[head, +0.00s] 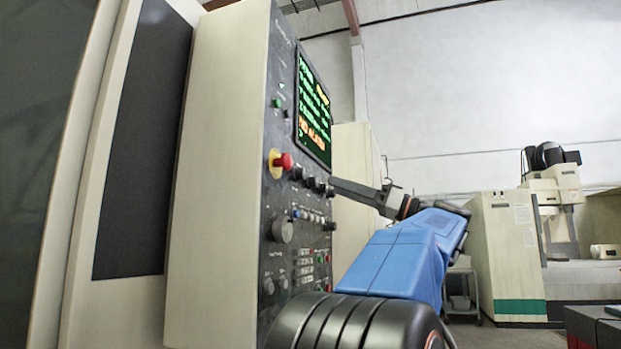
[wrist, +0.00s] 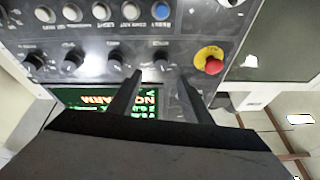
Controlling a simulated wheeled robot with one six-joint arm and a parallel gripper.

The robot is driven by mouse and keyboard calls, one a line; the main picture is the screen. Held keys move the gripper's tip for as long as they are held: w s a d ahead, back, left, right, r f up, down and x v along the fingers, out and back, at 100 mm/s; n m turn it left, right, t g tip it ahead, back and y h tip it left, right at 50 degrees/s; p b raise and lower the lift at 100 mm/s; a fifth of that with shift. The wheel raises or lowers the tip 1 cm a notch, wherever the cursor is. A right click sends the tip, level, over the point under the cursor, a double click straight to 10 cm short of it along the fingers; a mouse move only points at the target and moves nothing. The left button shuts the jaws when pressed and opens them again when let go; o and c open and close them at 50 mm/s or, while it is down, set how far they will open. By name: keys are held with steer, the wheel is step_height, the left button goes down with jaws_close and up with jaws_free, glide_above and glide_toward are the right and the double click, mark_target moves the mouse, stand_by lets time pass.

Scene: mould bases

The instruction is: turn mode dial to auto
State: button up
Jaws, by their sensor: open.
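The machine's control panel (head: 292,150) carries a row of small black dials (head: 310,181) below the screen. Which one is the mode dial I cannot tell, as the labels are too small to read. My gripper (head: 334,183) reaches in from the right, its tip near the dial row. In the wrist view my gripper (wrist: 160,77) is open and empty, its two fingers pointing at the panel. One black dial (wrist: 161,58) shows just beyond and between the fingertips. Another dial (wrist: 116,62) is left of the left finger. Contact is not visible.
A red emergency button (wrist: 212,65) on a yellow ring sits right of the fingers. A row of round buttons (wrist: 100,11) lies beyond the dials. The lit screen (wrist: 95,98) is partly hidden by my gripper.

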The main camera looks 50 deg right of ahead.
mark_target(305, 175)
steer(key=shift+x, duration=4.8)
steer(key=shift+c, duration=0.7)
steer(key=c, duration=0.9)
